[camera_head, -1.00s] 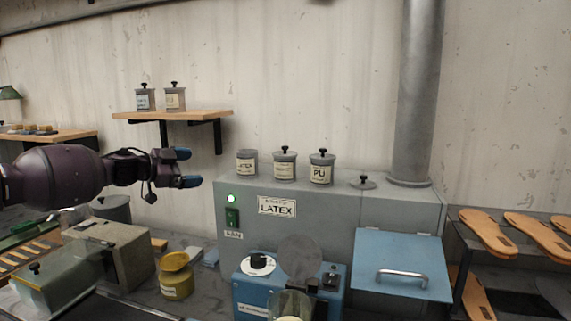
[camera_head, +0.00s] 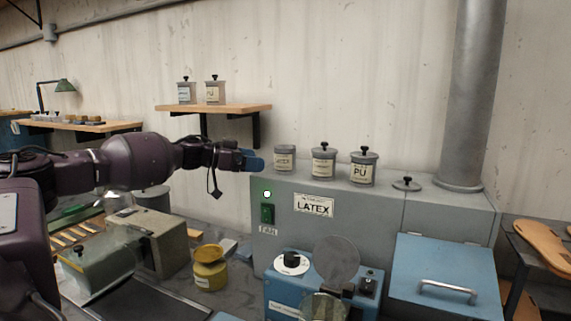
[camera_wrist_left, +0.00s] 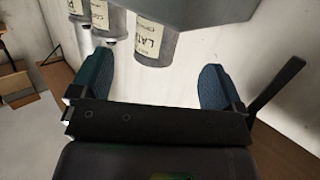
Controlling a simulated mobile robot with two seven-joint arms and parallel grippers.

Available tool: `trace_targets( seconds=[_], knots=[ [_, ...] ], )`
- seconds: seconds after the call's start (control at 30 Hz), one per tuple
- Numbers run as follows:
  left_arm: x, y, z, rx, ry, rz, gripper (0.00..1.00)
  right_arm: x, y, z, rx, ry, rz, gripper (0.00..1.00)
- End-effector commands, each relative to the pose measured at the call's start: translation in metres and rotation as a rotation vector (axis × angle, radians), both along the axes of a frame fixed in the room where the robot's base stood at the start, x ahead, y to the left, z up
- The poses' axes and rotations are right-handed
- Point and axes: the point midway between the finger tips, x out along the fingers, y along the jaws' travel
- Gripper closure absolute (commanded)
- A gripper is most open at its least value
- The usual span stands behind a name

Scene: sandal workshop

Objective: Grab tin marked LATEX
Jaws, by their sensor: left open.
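The tin marked LATEX (camera_head: 285,158) is a grey lidless tin with a cream label, at the left end of a row on top of the grey machine (camera_head: 380,210). In the left wrist view the tin (camera_wrist_left: 156,38) shows part of its label, "LAT", and appears between the fingers in the picture, just beyond their tips. My left gripper (camera_head: 252,161) is open and empty, left of the tin at about its height. It also shows in the left wrist view (camera_wrist_left: 157,66). My right gripper is not in view.
A knobbed tin (camera_head: 323,162) and the PU tin (camera_head: 363,170) stand right of the LATEX tin. A loose lid (camera_head: 407,184) lies further right, before the pipe (camera_head: 475,100). A wooden shelf (camera_head: 235,107) with two tins hangs above my left gripper.

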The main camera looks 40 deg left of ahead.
Motion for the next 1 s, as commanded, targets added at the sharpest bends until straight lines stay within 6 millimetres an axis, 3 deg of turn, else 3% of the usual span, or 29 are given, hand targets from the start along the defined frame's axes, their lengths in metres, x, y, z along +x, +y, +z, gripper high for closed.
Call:
trace_targets(
  seconds=[0.3,0.67,1.0],
  knots=[
    [0.021,-0.011,-0.004,-0.001,-0.002,-0.001,0.06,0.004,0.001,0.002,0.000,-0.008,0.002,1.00],
    [0.032,-0.018,-0.005,0.000,-0.002,-0.001,0.06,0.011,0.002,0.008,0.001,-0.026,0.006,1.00],
    [0.062,-0.035,-0.008,-0.001,-0.003,0.000,0.06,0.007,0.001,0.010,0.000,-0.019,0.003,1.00]
  ],
)
